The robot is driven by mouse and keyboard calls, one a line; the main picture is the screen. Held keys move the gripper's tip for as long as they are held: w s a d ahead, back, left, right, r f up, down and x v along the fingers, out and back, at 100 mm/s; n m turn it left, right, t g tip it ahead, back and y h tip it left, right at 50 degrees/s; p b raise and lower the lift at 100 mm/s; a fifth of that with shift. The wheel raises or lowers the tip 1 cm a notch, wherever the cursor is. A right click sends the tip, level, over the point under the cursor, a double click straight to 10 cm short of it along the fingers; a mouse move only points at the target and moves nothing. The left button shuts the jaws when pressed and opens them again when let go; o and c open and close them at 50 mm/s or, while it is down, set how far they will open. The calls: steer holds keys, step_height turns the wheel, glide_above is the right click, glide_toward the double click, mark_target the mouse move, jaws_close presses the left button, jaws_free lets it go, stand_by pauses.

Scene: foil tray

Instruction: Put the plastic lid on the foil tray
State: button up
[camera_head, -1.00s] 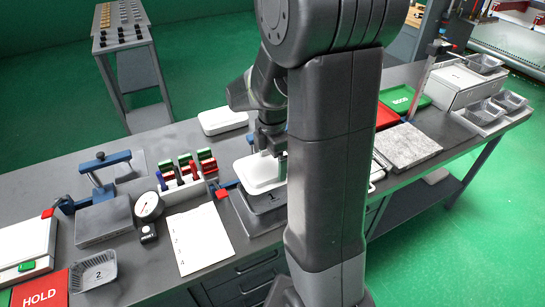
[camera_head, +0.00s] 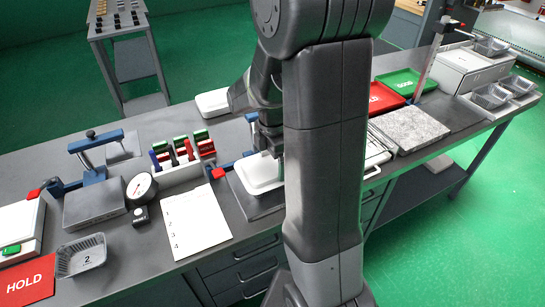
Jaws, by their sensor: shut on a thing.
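My gripper (camera_head: 275,150) points down and is shut on the white plastic lid (camera_head: 257,176), partly hidden behind my arm. The lid is roughly level, over the dark plate (camera_head: 238,196) at the bench front. The foil tray there is covered from view by the lid. I cannot tell whether the lid touches the tray. Another foil tray (camera_head: 83,262), marked 2, stands open at the front left.
A white flat object (camera_head: 213,103) lies at the back. A paper sheet (camera_head: 195,222) lies at the front. A stone slab (camera_head: 408,130) is right of my arm.

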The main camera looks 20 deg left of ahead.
mark_target(273, 163)
steer(key=o, duration=0.6)
step_height(273, 163, up, 14)
steer(key=shift+f, duration=0.1)
stand_by(0.7)
